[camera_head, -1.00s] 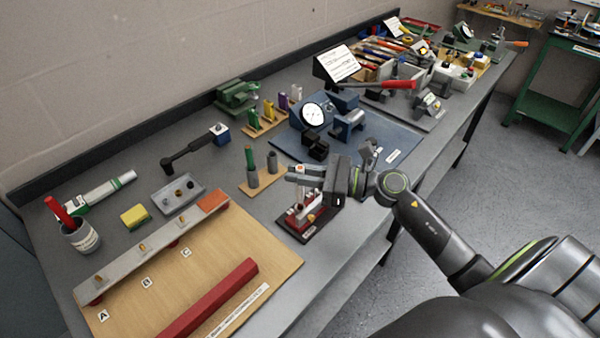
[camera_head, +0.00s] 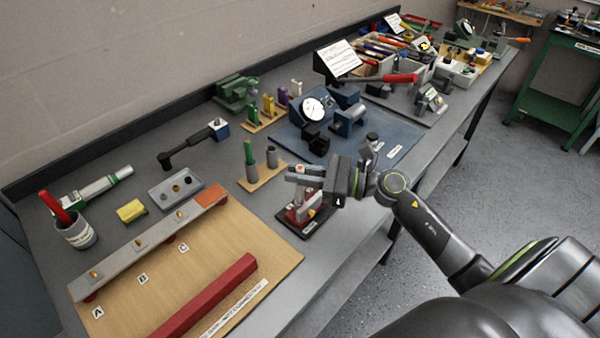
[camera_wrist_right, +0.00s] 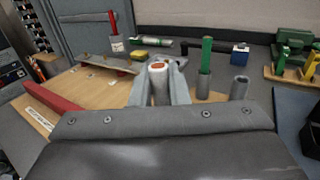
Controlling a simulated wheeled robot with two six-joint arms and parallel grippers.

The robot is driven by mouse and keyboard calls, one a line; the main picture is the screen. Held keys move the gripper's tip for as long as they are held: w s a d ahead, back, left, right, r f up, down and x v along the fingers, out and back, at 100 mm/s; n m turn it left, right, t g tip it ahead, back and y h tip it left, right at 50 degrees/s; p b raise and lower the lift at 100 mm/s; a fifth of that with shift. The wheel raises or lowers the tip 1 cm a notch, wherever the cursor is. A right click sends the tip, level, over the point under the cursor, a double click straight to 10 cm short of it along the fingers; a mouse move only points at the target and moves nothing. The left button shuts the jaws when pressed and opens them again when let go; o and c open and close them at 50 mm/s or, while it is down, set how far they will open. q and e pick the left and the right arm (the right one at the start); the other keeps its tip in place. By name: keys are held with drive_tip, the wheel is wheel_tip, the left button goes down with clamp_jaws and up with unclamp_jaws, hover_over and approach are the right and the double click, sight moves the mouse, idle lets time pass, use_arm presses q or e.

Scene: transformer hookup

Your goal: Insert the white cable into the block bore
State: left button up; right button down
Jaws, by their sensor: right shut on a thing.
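My right gripper (camera_head: 303,173) is shut on a pale, whitish cylinder with an orange-red top, which I take to be the white cable (camera_wrist_right: 159,84). In the right wrist view the cable stands upright between the two fingers. In the head view the gripper is directly above the red and white block (camera_head: 303,214), which stands on a dark base near the table's front edge. The gripper hides the top of the block, so I cannot tell whether the cable's lower end is in a bore. My left gripper is not in view.
Left of the block is a wooden stand with a green-topped grey holder (camera_head: 250,163) and a second grey holder (camera_head: 272,158). A blue mat with a dial gauge (camera_head: 313,109) lies behind. A wooden board with a red bar (camera_head: 208,296) lies at the front left.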

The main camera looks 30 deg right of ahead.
drive_tip(key=c, duration=1.3)
unclamp_jaws()
drive_tip(key=shift+r, duration=0.1)
drive_tip(key=shift+r+p, duration=1.9)
drive_tip(key=shift+r, duration=0.6)
drive_tip(key=shift+f, duration=0.1)
